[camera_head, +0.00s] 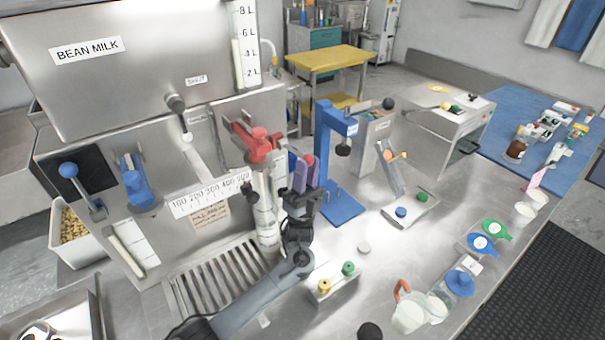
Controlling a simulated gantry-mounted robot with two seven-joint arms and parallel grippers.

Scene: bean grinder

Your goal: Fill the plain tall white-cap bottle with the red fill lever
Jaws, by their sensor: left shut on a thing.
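My left gripper (293,188) is at the bottle's right side, below and right of the red lever. It is shut, seemingly on the bottle; its fingers partly hide the contact. My right gripper is not visible.
A blue press (345,205) stands close to the right of my left gripper. A small stand with yellow and green knobs (333,285) is right of my forearm. A white jug (410,314) is at the front right. The counter between them is mostly clear.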

